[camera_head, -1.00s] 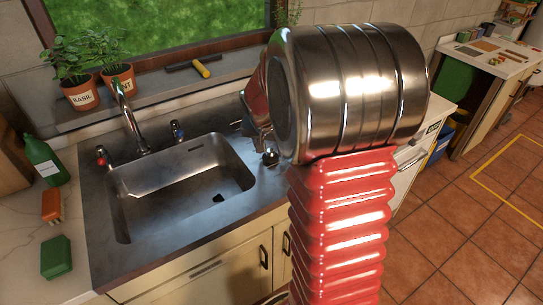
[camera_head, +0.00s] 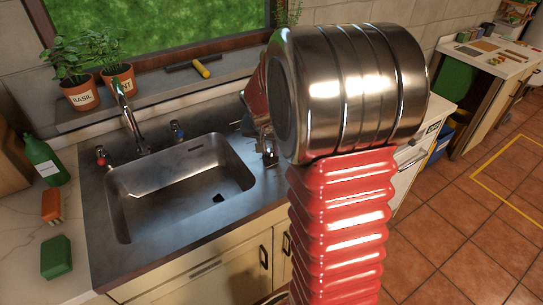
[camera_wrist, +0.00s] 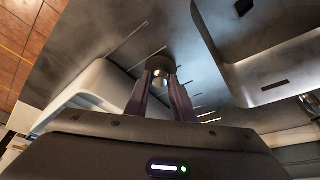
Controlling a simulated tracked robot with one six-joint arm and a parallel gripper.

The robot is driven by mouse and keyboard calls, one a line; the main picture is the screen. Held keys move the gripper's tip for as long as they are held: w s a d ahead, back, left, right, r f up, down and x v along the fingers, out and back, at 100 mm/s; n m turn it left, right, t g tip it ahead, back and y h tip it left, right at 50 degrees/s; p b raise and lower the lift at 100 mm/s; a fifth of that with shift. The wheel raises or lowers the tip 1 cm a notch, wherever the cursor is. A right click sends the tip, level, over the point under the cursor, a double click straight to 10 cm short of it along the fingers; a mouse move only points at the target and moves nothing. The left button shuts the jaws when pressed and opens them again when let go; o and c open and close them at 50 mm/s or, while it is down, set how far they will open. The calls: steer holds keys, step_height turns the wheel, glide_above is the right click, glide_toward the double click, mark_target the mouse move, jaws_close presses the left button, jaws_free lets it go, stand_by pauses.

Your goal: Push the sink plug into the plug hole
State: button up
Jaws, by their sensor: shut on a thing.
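The steel sink basin (camera_head: 150,205) is set in the dark worktop, and its dark plug hole (camera_head: 218,198) shows in the basin floor. In the wrist view the plug hole (camera_wrist: 243,7) is at the top right, inside the basin (camera_wrist: 285,60). The sink plug (camera_wrist: 160,63) is a small dark disc with a shiny knob. My gripper (camera_wrist: 160,84) is shut on the knob. In the head view my gripper (camera_head: 269,152) is at the worktop right of the basin, partly hidden by my arm. I cannot tell whether the plug touches the worktop.
The tap (camera_head: 130,120) and its two handles stand behind the basin. A green bottle (camera_head: 43,158), an orange item (camera_head: 52,205) and a green sponge (camera_head: 56,257) are on the left counter. Two herb pots and a yellow-handled tool (camera_head: 201,69) sit on the sill.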

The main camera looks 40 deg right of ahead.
mark_target(269, 152)
jaws_close()
steer(key=shift+r, duration=0.1)
step_height(269, 152, up, 10)
stand_by(0.5)
steer(key=shift+a, duration=0.1)
steer(key=w+a+n, duration=0.2)
steer(key=w+a, duration=0.2)
steer(key=a, duration=0.4)
steer(key=w+a+r+n+t+y, duration=0.1)
steer(key=w+a, duration=0.3)
steer(key=a, duration=0.4)
steer(key=w+a+r+n+y, duration=0.1)
steer(key=w+a+n, duration=0.2)
steer(key=a, duration=0.5)
steer(key=shift+w, duration=0.75)
